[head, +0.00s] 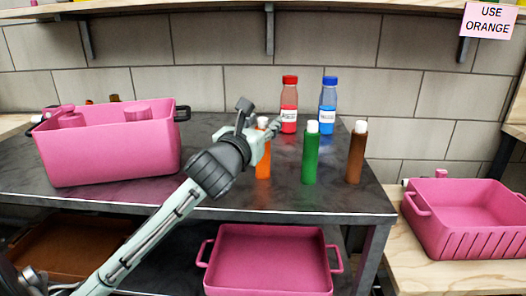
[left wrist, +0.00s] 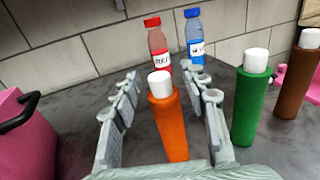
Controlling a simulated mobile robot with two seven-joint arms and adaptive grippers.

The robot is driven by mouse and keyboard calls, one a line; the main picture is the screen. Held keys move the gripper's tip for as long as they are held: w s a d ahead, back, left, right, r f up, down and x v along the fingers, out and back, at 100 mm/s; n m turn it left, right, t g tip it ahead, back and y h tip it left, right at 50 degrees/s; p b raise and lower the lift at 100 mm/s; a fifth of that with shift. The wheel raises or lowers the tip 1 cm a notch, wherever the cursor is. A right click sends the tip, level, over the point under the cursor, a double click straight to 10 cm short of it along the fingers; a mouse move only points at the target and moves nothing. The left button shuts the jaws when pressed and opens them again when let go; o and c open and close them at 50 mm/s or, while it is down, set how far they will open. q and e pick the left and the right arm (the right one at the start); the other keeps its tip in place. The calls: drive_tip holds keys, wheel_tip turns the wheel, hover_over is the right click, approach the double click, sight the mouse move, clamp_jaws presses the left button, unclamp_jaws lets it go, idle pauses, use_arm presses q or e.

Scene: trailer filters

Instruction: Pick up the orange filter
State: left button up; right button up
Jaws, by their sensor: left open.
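The orange filter (head: 263,165) is an upright orange cylinder with a white cap, standing on the dark table. In the head view my left gripper (head: 272,132) is in front of its upper part and hides some of it. In the left wrist view the orange filter (left wrist: 168,120) stands between the two spread fingers of my left gripper (left wrist: 170,100). The fingers are open, with a visible gap on both sides of the filter. My right gripper is not in view.
A green filter (head: 311,155) and a brown filter (head: 355,155) stand to the right. Red (head: 289,108) and blue (head: 327,110) bottles stand behind. A pink bin (head: 110,150) is on the table's left. A pink bin (head: 268,262) sits below and another (head: 470,215) at right. A sign (head: 489,20) reads "USE ORANGE".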

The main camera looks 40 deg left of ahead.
use_arm(q)
drive_tip(key=shift+w, duration=0.25)
clamp_jaws()
idle(0.3)
